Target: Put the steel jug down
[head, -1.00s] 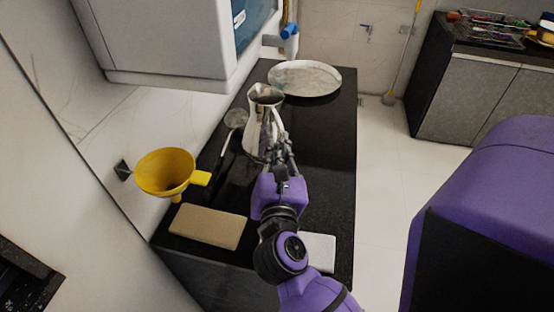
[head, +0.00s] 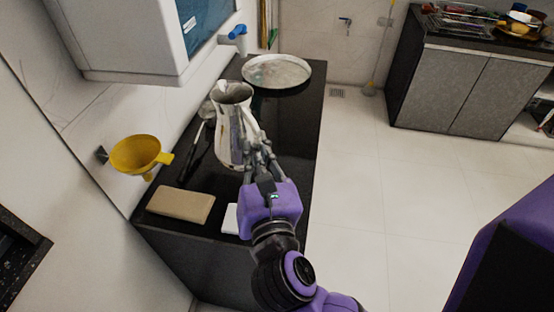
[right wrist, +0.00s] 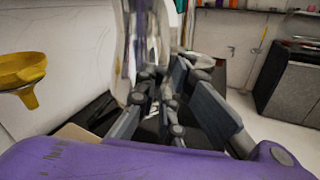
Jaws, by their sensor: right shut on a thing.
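The steel jug (head: 232,125) is shiny and upright, at the middle of the black counter (head: 284,150) in the head view. I cannot tell whether its base touches the counter. My right gripper (head: 256,160) is shut on the jug at its near right side; the fingers hide part of it. In the right wrist view the gripper fingers (right wrist: 172,105) reach toward the jug (right wrist: 148,55), which is blurred and partly hidden behind them. My left gripper is not in view.
A round steel tray (head: 277,71) lies behind the jug. A yellow funnel (head: 137,153) is at the left wall. A tan block (head: 180,205) and a white block (head: 230,219) lie near the front edge. A ladle-like utensil (head: 202,128) is left of the jug. The right counter side is clear.

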